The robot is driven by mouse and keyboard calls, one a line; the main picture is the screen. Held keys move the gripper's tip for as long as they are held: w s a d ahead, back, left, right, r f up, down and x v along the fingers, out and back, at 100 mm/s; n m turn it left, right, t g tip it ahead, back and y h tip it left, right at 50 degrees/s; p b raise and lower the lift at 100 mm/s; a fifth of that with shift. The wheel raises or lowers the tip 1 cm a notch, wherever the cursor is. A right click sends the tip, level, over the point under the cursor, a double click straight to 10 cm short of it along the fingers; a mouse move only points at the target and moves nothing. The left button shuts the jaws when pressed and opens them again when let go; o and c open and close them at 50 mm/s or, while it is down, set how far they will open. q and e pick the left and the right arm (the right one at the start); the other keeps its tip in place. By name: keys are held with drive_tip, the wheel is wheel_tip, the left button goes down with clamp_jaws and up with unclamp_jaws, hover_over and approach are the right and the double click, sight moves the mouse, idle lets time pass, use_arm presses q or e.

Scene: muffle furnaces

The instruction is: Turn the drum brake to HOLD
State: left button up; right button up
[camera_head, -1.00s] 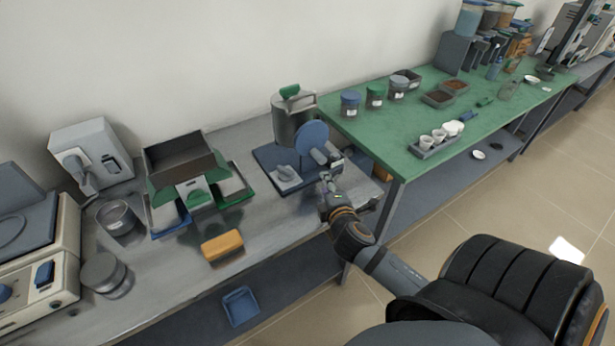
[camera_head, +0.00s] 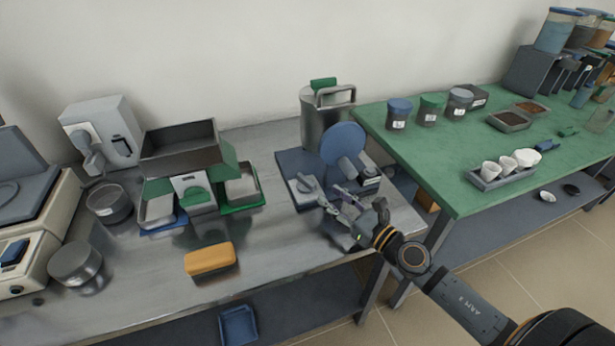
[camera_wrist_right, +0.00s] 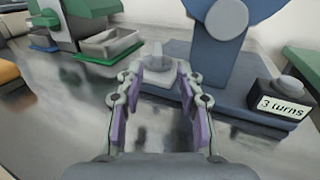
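The drum machine (camera_head: 343,146) stands at the right end of the metal bench, on a blue base plate (camera_head: 289,163), with a blue round disc facing out. A light grey knob (camera_head: 307,185) sits on the front left of the base; it also shows in the right wrist view (camera_wrist_right: 172,80), just beyond my fingertips. I cannot read any HOLD mark. My right gripper (camera_head: 333,199) is open and empty in front of the knob. The right wrist view shows its two purple-padded fingers (camera_wrist_right: 157,85) apart, with the knob ahead between them. My left gripper is not in view.
A block labelled "3 turns" (camera_wrist_right: 281,103) with a grey button stands at the base's right. A metal canister (camera_head: 321,118) is behind. A splitter with trays (camera_head: 187,170), a yellow block (camera_head: 210,260) and the green table (camera_head: 440,180) are nearby.

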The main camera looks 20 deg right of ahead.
sight(306, 179)
drive_tip(key=shift+w+a+r+p, duration=0.15)
drive_tip(key=shift+w+a+p, duration=0.2)
drive_tip(key=shift+w+p, duration=0.15)
drive_tip(key=shift+w+a+r+p, duration=0.15)
drive_tip(key=shift+w+a+p, duration=0.25)
drive_tip(key=shift+w, duration=0.2)
drive_tip(key=x, duration=0.5)
drive_tip(key=p+x, duration=0.1)
drive_tip(key=x, duration=0.1)
drive_tip(key=shift+w+f, duration=0.25)
drive_tip(key=shift+f, duration=0.1)
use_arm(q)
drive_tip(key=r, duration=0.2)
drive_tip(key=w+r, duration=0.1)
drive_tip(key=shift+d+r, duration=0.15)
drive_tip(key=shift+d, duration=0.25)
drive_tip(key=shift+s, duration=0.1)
use_arm(e)
clamp_jaws()
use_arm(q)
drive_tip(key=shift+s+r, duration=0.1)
